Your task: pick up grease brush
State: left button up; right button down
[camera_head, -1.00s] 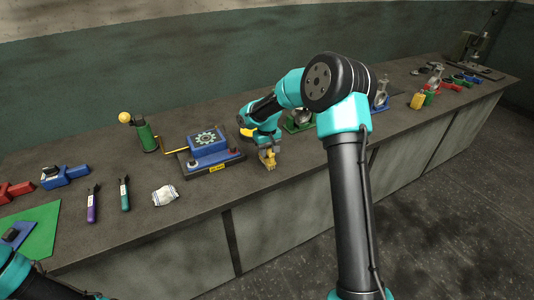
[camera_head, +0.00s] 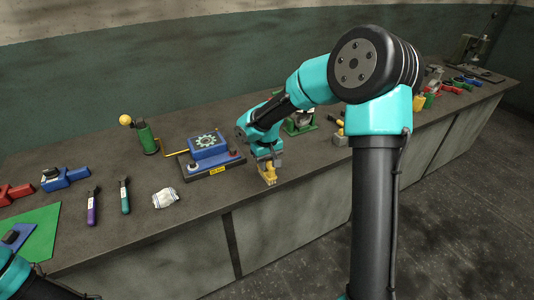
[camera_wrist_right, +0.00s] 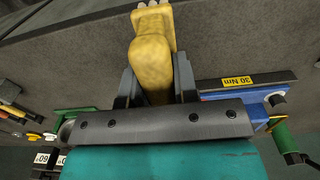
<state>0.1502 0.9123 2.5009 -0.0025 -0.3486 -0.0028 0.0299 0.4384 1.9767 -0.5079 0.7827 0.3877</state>
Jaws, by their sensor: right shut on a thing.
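The grease brush has a yellow handle, seen in the right wrist view (camera_wrist_right: 150,62), with pale bristle tufts at the top edge of that view. My right gripper (camera_wrist_right: 155,85) is shut on this handle, one dark finger on each side. In the head view the yellow brush (camera_head: 269,177) shows below my right gripper (camera_head: 267,160), near the bench's front edge and right of the blue tester. I cannot tell whether the brush touches the bench. Part of my left arm shows at the lower left; its gripper is out of view.
The blue tester (camera_head: 208,148) with a gear emblem stands close left of the gripper. A white rag (camera_head: 165,198), a teal-handled tool (camera_head: 125,197) and a purple-handled tool (camera_head: 92,208) lie further left. A green grease bottle (camera_head: 147,138) stands behind. Bare bench lies right of the brush.

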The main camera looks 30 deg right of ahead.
aim_at(266, 173)
jog(key=s+a, duration=0.2)
jog(key=s, duration=0.1)
jog(key=s+a, duration=0.1)
jog(key=shift+s+r, duration=0.3)
jog(key=shift+s, duration=0.1)
jog(key=c, duration=1.4)
grip_release()
jog(key=c, duration=0.3)
